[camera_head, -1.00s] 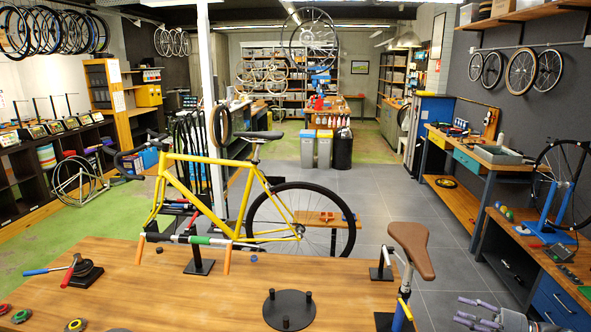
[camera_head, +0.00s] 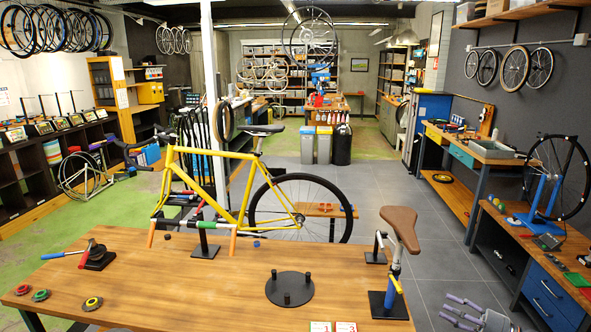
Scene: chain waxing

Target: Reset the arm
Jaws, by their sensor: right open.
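My right gripper (camera_head: 452,311) is at the bottom right, past the right end of the wooden workbench (camera_head: 215,285). Its grey fingers point left and stand apart, with nothing between them. Most of my right arm is cut off by the bottom edge. My left gripper and left arm are not in view.
On the bench are a round black plate with pegs (camera_head: 289,289), a brown saddle on a stand (camera_head: 401,226), a bar stand (camera_head: 205,242), a blue-handled tool (camera_head: 66,254) and small coloured discs (camera_head: 92,303). A yellow bicycle (camera_head: 246,190) stands behind. Grey floor (camera_head: 436,268) is clear.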

